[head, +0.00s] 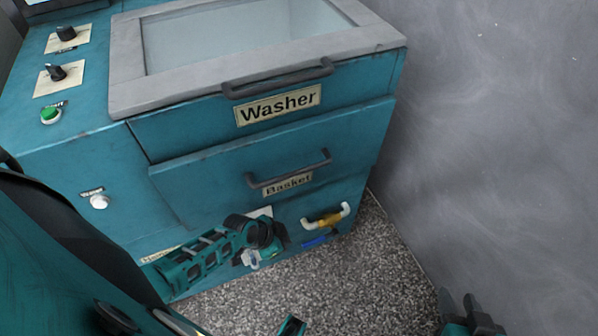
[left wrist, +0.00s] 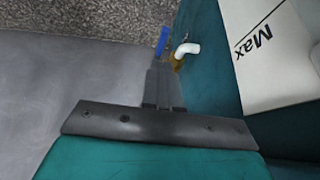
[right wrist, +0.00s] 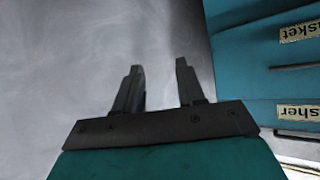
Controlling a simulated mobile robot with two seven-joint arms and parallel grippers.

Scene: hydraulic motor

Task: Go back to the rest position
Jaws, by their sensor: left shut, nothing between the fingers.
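My left gripper (head: 279,238) is low in front of the teal washer cabinet, at the end of my arm coming in from the left. In the left wrist view its fingers (left wrist: 162,84) are together with nothing between them. They point toward a white and yellow pipe handle (left wrist: 186,50) and a blue handle (left wrist: 162,40), apart from both as far as I can tell. My right gripper (head: 470,312) is at the bottom right of the head view, near the grey wall. In the right wrist view its fingers (right wrist: 158,88) are spread and empty.
The washer (head: 330,120) has a lid handle (head: 278,80) and a basket drawer handle (head: 290,172) sticking out. A white panel marked Max (left wrist: 265,50) is close beside my left gripper. The grey wall (head: 500,130) bounds the right. Speckled floor (head: 350,285) is clear.

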